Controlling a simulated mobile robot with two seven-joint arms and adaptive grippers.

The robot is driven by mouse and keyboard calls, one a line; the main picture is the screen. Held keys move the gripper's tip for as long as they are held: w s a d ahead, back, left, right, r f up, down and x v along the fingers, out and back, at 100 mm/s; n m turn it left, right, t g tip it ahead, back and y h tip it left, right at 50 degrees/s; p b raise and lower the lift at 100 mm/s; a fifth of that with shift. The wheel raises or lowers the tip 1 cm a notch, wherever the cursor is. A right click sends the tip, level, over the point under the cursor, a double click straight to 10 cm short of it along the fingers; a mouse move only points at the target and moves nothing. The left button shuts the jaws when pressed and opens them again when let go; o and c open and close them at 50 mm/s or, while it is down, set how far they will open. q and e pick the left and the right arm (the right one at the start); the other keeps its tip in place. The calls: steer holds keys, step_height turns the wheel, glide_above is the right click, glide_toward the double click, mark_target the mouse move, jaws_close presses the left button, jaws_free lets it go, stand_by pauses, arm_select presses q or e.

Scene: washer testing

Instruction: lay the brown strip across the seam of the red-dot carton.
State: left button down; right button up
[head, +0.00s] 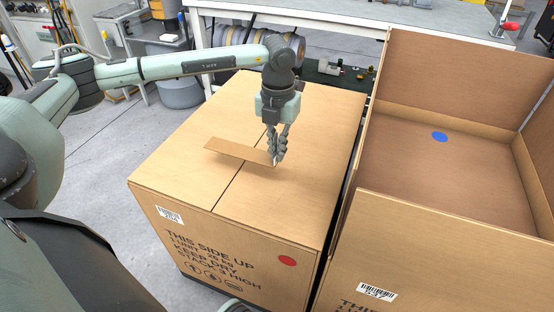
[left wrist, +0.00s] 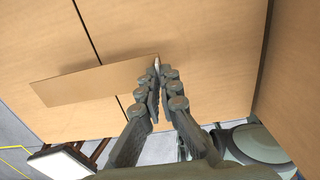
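The closed red-dot carton (head: 180,172) stands at the middle of the head view, with a red dot on its front face. Its dark seam runs from front to back across the top. The thin brown strip (head: 235,150) lies crosswise over the seam line at the top; it also crosses the seam in the left wrist view (left wrist: 85,84). My left gripper (head: 277,160) points down and is shut on the strip's right end, and its fingertips meet there in the wrist view (left wrist: 157,66). I cannot tell whether the strip touches the top. My right gripper is not in view.
An open carton (head: 440,230) with a blue dot (head: 439,137) inside stands close on the right, a narrow gap away. A white workbench (head: 330,25) is behind. Grey floor (head: 80,170) is free at left.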

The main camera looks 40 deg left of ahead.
arm_select(q)
step_height(320, 180, down, 3)
steer(key=shift+f, duration=0.45)
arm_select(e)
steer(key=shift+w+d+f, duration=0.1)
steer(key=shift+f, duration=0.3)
arm_select(q)
steer(key=shift+f, duration=0.15)
steer(key=c, duration=2.2)
jaws_free()
steer(key=shift+o, duration=2.4)
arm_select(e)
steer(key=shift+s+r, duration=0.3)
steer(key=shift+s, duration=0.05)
